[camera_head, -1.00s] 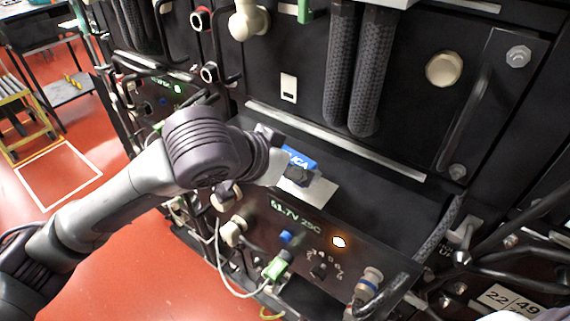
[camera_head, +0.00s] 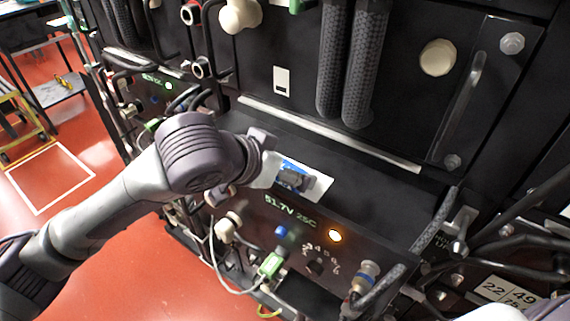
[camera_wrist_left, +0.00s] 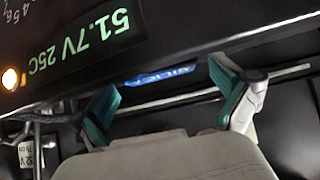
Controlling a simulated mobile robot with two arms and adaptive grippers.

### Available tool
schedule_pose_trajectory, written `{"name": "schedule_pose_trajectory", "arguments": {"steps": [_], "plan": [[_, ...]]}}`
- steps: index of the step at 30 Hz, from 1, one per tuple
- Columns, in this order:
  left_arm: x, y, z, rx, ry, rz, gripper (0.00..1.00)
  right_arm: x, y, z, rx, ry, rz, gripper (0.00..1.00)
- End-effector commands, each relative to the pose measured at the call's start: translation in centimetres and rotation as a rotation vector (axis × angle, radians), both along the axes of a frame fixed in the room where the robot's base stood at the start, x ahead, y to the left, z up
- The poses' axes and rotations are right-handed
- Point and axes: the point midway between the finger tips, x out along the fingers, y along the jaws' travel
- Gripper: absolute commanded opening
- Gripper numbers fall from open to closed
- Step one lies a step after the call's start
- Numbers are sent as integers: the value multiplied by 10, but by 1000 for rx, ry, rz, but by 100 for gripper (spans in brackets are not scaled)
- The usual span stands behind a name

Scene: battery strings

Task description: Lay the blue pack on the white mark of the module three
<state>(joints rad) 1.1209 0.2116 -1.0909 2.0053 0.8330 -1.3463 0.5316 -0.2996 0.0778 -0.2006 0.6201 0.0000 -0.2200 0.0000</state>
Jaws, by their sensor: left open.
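In the left wrist view the blue pack (camera_wrist_left: 160,74) shows between the two spread teal fingertips, with a gap on each side. The left gripper is open.
The front panel (camera_head: 310,228) has a lit orange lamp, a blue button and a green connector with cables. Thick braided hoses (camera_head: 350,70) hang behind the ledge. A pale strip (camera_head: 330,135) runs along its back. The ledge to the right of the mark is clear.

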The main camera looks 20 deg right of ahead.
Motion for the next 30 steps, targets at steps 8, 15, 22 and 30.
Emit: {"name": "schedule_pose_trajectory", "arguments": {"steps": [8, 15, 22, 30], "plan": [[-6, 10, 12, -2, -3, 1, 100, 0, -3, 0, -3, 0, 1, 100], [-26, 43, 45, -2, -5, 1, 100, 0, -2, 0, -2, 1, 0, 100], [-42, 68, 71, -2, -3, 1, 100, 0, -2, 0, -2, 1, 0, 100], [-48, 77, 79, 0, 0, 0, 100, 0, -2, 0, -2, 1, 0, 100]]}}
